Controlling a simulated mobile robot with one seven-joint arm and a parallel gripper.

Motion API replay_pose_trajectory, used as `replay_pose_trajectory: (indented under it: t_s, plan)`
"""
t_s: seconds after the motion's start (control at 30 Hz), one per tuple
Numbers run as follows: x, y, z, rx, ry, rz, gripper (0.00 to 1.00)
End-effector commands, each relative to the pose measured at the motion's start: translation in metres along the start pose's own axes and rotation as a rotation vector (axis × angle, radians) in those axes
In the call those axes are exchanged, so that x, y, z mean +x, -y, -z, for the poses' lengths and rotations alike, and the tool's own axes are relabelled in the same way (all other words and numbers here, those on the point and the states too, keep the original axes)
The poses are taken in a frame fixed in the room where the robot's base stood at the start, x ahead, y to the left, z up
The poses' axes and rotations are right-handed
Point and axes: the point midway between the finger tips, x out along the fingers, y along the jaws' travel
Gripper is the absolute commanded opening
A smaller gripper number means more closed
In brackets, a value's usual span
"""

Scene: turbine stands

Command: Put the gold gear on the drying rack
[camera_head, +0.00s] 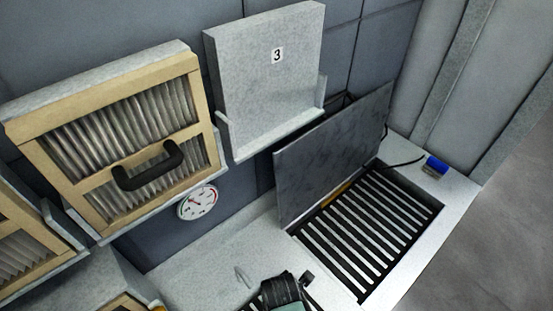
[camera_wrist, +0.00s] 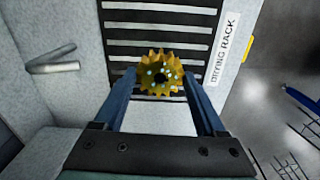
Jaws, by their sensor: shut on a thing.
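The gold gear (camera_wrist: 160,72) is toothed, with a dark centre hole and several small pale spots on its face. It sits between the two blue fingers of my gripper (camera_wrist: 161,80) in the wrist view, and the fingers are shut on it. Behind it lies the drying rack (camera_wrist: 192,53), dark with pale slats, with a "DRYING RACK" label (camera_wrist: 226,50) along its right side. The gap between gear and rack is hard to judge. In the head view, part of my arm shows at the bottom edge; the gear is not visible there.
A slatted recess (camera_head: 368,232) with a raised grey lid (camera_head: 335,155) is at the right in the head view. A blue block (camera_head: 435,166) lies beyond it. Panel 3 (camera_head: 265,85), a pleated filter (camera_head: 120,140) and a gauge (camera_head: 197,202) are along the wall.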

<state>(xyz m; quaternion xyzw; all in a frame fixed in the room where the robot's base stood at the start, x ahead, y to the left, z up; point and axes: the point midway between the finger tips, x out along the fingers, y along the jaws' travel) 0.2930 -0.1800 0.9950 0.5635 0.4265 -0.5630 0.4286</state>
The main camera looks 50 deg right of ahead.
Motion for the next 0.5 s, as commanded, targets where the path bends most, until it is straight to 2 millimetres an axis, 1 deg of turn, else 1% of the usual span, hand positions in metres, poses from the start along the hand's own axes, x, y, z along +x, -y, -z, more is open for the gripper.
replay_pose_trajectory:
  t_s: [0.27, 0.5]
  plan:
    - [0.026, -0.001, 0.0, -0.001, 0.001, -0.002, 0.0]
    - [0.058, 0.0, 0.0, 0.0, 0.001, -0.002, 0.0]
